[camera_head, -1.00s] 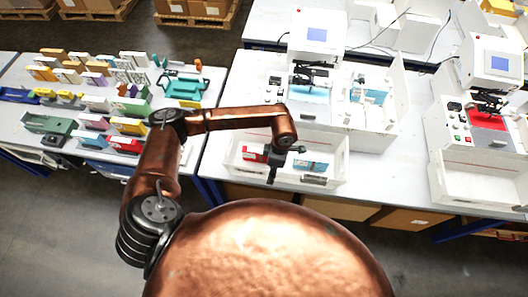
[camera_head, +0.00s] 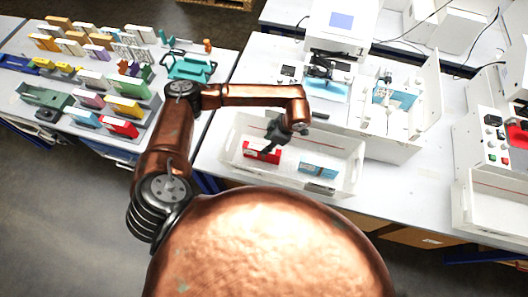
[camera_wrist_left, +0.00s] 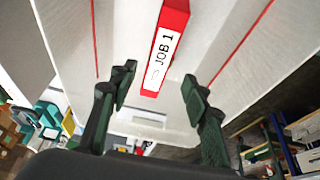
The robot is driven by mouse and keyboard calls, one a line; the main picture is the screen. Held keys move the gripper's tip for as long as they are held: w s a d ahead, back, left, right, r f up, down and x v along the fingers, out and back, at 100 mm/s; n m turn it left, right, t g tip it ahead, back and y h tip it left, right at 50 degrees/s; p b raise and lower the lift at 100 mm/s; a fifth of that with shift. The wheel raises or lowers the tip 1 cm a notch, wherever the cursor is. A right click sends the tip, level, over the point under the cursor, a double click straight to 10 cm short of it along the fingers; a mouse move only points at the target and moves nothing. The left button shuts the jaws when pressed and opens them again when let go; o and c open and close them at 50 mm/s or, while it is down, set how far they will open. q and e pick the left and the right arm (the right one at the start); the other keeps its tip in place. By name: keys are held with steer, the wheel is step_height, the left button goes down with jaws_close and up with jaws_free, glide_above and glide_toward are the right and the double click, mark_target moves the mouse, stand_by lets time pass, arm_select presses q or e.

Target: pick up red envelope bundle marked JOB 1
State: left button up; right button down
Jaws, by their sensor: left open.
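The red envelope bundle (camera_head: 262,152) lies in the left part of a white tray (camera_head: 345,182). In the left wrist view the red bundle (camera_wrist_left: 171,30) shows its white JOB 1 label, ahead of and between my finger tips. My left gripper (camera_head: 272,144) is above the tray, over the red bundle, and partly covers it in the head view. In the left wrist view my left gripper (camera_wrist_left: 160,88) is open, with a finger on each side and nothing held. Contact with the bundle cannot be told. My right gripper is not in view.
A light blue bundle (camera_head: 318,167) lies in the same tray to the right of the red one. The tray has raised walls. A white plotter machine (camera_head: 340,32) stands behind it. A table with many coloured bundles (camera_head: 90,75) is at the left.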

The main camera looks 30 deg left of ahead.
arm_select(q)
steer(key=shift+x, duration=0.85)
steer(key=x, duration=0.1)
steer(key=p+x, duration=0.1)
steer(key=x, duration=0.2)
steer(key=shift+w+d+f+p, duration=0.2)
steer(key=shift+w+f+p, duration=0.05)
steer(key=shift+p, duration=0.1)
steer(key=shift+a+f, duration=0.25)
steer(key=shift+f, duration=0.25)
steer(key=shift+c, duration=0.4)
jaws_close()
